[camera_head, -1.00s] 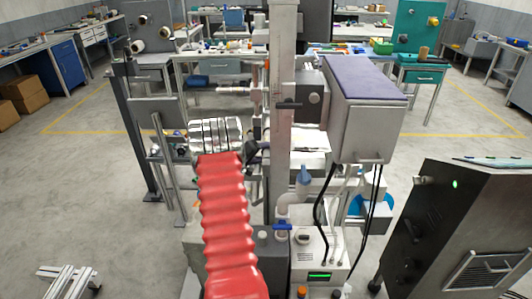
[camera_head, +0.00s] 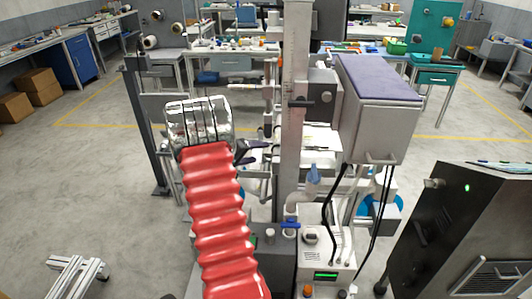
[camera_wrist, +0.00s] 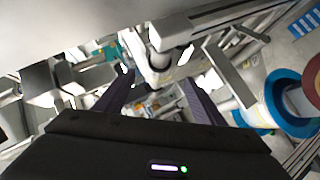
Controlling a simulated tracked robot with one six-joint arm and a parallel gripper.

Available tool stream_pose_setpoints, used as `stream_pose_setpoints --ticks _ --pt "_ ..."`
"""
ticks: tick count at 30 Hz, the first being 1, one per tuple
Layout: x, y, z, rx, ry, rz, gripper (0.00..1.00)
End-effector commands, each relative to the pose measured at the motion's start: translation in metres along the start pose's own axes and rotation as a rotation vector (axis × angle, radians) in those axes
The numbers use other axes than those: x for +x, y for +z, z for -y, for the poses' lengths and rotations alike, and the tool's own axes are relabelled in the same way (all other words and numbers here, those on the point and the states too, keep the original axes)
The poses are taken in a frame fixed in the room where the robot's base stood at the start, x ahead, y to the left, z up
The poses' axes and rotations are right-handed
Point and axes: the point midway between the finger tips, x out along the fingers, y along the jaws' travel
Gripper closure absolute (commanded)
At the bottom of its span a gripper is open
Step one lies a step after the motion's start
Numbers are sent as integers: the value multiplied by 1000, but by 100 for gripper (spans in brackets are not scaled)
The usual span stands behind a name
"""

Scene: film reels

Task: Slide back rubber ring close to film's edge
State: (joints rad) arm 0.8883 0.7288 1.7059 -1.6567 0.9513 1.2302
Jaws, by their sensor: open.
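My gripper (camera_wrist: 157,82) shows in the wrist view with its two dark fingers apart and nothing between them. In the head view my gripper (camera_head: 256,148) is a small dark shape right of my silver wrist, left of the upright metal column. A blue-rimmed spool (camera_wrist: 286,104) with a white middle and a reddish-brown part lies at the right of the wrist view, apart from the fingers. A blue round part (camera_head: 368,206) shows low behind the grey box in the head view. I cannot make out the rubber ring or the film's edge for certain.
The metal column (camera_head: 294,120) and the grey box with a purple top (camera_head: 378,105) stand right of my arm. Black cables hang below the box. A dark cabinet (camera_head: 460,230) stands at the right. The floor at left is mostly clear.

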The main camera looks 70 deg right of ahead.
Motion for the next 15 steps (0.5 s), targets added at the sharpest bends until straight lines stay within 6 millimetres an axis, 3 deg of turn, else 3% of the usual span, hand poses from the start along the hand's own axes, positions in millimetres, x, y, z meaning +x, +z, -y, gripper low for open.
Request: stream_pose_setpoints --ticks 6,15 --pt "-19 0 0 0 0 0 37" --pt "-21 0 0 -1 0 2 37"
